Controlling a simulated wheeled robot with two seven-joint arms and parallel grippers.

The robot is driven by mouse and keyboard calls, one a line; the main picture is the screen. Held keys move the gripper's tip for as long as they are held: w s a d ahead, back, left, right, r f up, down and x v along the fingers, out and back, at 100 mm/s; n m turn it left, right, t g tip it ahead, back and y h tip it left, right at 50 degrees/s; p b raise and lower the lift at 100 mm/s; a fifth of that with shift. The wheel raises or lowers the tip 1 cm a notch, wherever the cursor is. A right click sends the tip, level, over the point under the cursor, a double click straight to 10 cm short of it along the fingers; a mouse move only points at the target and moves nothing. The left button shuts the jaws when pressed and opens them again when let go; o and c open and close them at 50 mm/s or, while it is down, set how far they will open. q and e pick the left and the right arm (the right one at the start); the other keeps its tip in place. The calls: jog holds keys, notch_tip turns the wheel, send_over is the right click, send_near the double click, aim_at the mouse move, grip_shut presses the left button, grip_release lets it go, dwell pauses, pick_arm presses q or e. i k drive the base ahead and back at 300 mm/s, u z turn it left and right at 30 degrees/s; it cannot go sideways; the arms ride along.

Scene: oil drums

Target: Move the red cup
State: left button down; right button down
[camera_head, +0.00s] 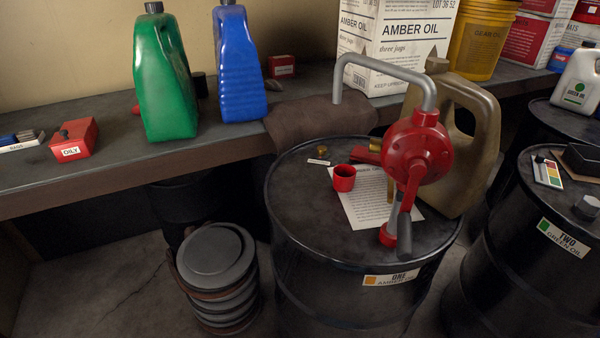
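The red cup (344,178) is small and stands upright on top of the black drum labelled ONE AMBER OIL (310,232). It sits at the upper left edge of a printed paper sheet (368,212), to the left of the red pump. Its mouth faces up and looks dark inside. Neither of my grippers shows in the head view.
A red rotary pump (417,150) with a grey spout stands on the drum, with a tan jug (470,135) behind it. A brass fitting (322,152) lies nearby. Green (163,80) and blue (238,65) jugs stand on the bench. Drum TWO (530,240) is at right.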

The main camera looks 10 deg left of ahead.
aim_at(344, 175)
jog(key=u, duration=1.4)
jog(key=k, duration=0.85)
jog(key=z, duration=0.3)
